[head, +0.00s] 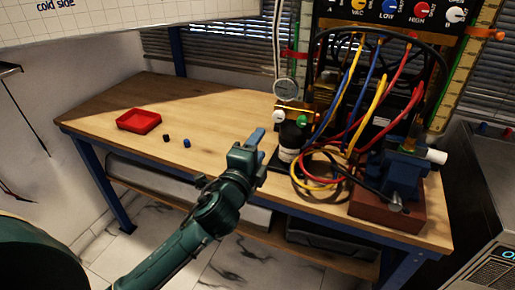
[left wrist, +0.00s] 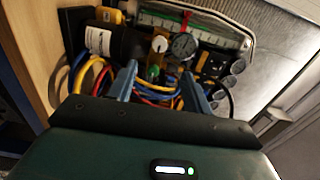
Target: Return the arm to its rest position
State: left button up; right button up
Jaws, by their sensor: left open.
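My left gripper (head: 257,140) is a dark green arm end with blue fingers, held over the front middle of the wooden bench, just left of the gauge rig. In the left wrist view its two blue fingers (left wrist: 163,85) stand apart with nothing gripped between them. Beyond them show the rig's hoses, a round gauge (left wrist: 183,46) and a green knob (left wrist: 153,73). The gauge also hangs at the rig's left side in the head view (head: 285,89). My right gripper is in neither view.
The wooden bench (head: 215,100) carries a red tray (head: 138,121), a small black cube (head: 166,138) and a small blue cube (head: 187,143). A blue vise (head: 402,172) stands on a red-brown base at the right. Red, yellow and blue hoses (head: 325,165) loop beside it. The bench's back left is clear.

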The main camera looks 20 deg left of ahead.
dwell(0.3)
pick_arm(q)
jog(key=s+d+f+n+g+h+p, duration=0.1)
jog(key=s+d+f+n+g+p, duration=0.1)
jog(key=s+f+n, duration=0.5)
jog(key=s+d+f+n+g+h+p, duration=0.2)
jog(key=s+f+n+g, duration=0.3)
jog(key=s+f, duration=0.8)
jog(key=s+n+p, duration=0.1)
jog(key=n, duration=0.1)
jog(key=shift+s+d+n, duration=0.3)
jog(key=shift+d+n, duration=0.1)
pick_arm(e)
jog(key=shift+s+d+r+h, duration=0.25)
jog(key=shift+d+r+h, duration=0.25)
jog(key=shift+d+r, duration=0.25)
